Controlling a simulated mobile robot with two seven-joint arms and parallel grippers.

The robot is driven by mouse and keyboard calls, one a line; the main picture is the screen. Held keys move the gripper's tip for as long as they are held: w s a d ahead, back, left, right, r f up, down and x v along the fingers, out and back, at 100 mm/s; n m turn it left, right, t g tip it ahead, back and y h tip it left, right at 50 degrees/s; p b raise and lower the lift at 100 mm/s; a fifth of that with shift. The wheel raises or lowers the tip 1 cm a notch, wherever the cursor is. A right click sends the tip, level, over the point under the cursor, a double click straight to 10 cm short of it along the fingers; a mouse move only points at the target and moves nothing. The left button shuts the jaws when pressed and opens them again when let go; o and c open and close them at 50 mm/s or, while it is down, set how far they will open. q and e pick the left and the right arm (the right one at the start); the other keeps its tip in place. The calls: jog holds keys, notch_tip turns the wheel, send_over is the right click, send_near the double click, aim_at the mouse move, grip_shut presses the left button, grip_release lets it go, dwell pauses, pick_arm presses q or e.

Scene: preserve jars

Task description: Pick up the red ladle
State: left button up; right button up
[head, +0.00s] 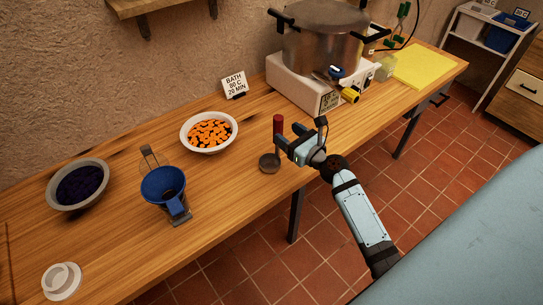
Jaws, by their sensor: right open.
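The red ladle (278,125) is by the front edge of the wooden table, right of the middle. The gripper hides part of the space beside the ladle's shaft. I cannot tell whether the shaft is between the fingers or only beside them. My left gripper is out of view.
The wooden table (110,236) bears a bowl of orange pieces (209,132), a bowl of dark fruit (78,185), a blue funnel (163,187) and white lids (62,281). A large pot (322,38) on a white heater (300,84) stands behind my right gripper.

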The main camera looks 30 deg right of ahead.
aim_at(274, 127)
jog(key=w+a, duration=0.1)
jog(key=w, duration=0.5)
jog(key=shift+a+f+p, duration=0.25)
jog(key=shift+f+p, duration=0.05)
jog(key=shift+s, duration=0.15)
jog(key=shift+c, duration=0.8)
jog(key=c, duration=0.9)
